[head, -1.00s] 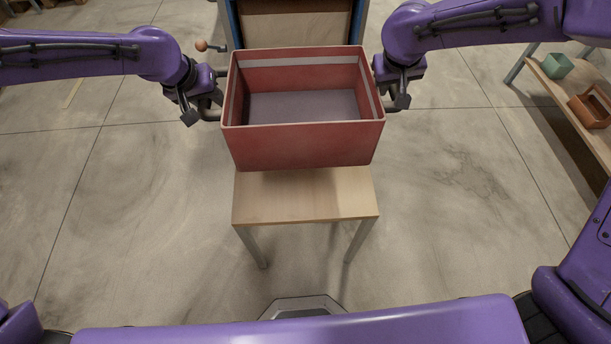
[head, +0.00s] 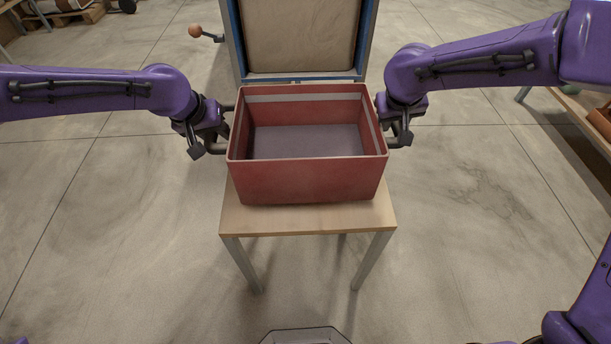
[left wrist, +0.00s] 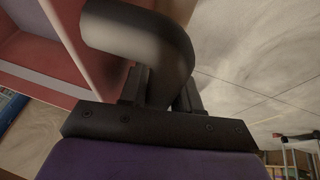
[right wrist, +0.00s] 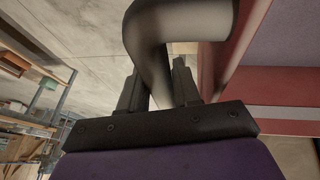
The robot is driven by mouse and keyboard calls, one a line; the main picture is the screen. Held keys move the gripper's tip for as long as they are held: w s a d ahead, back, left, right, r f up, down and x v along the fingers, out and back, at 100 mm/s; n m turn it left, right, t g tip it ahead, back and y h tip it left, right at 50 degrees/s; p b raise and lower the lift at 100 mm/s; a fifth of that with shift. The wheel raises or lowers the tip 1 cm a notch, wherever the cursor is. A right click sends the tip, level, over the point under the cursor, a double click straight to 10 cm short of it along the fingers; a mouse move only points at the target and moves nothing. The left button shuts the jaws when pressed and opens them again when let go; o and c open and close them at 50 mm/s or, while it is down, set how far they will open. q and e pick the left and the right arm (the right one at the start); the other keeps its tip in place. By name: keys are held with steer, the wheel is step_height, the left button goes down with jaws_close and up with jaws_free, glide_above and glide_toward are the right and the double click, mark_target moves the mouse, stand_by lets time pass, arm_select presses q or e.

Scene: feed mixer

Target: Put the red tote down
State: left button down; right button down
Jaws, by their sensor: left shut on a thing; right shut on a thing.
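The red tote (head: 308,181) is an open, empty box with a grey floor inside. In the head view it is level above the small wooden table (head: 250,220); whether its base touches the tabletop I cannot tell. My left gripper (head: 222,132) is shut on the tote's left handle, a dark curved bar (left wrist: 150,40) filling the left wrist view. My right gripper (head: 392,130) is shut on the right handle, a similar bar (right wrist: 165,25) in the right wrist view. The tote hides the back part of the tabletop.
A blue-framed machine (head: 300,40) with a beige panel stands right behind the table. A crank with a round wooden knob (head: 195,31) sticks out on its left. A wooden bench (head: 570,105) is at the far right. Bare concrete floor lies on both sides.

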arm_select(q)
steer(key=shift+w, duration=0.1)
arm_select(e)
steer(key=shift+d, duration=0.1)
